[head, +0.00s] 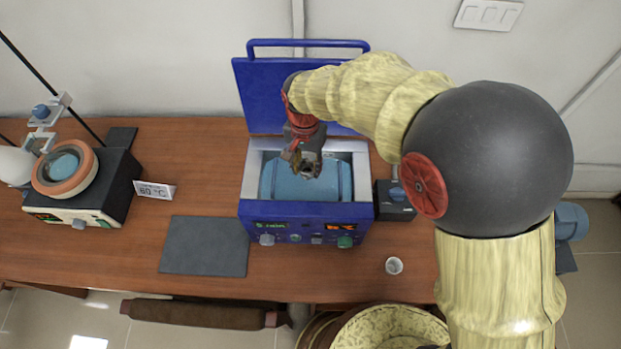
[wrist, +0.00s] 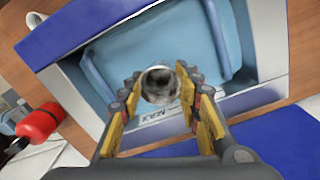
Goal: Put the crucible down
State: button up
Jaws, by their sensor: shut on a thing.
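My gripper (wrist: 162,92) is shut on a crucible (wrist: 160,84), a small grey, round cup seen from above between the yellow finger pads in the wrist view. In the head view my gripper (head: 306,160) is over the open blue furnace (head: 300,230), above its light-blue inner chamber (head: 335,182). The fingers and arm hide most of the crucible there. I cannot tell whether it touches the chamber floor. A second small pale cup (head: 393,265) stands on the wooden table right of the furnace.
The furnace's blue lid (head: 262,95) stands raised behind it. A dark grey mat (head: 205,246) lies bare left of the furnace. A heating device (head: 85,190) and an "80 °C" sign (head: 155,190) are further left. A dark box (head: 394,202) stands right of the furnace.

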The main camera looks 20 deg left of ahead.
aim_at(306, 160)
notch_tip(306, 160, down, 9)
jog(key=shift+r+b, duration=0.1)
jog(key=shift+b, duration=0.55)
jog(key=shift+s, duration=0.1)
jog(key=o, duration=1)
jog(key=shift+o, duration=0.2)
notch_tip(306, 160, up, 12)
jog(key=shift+p, duration=0.9)
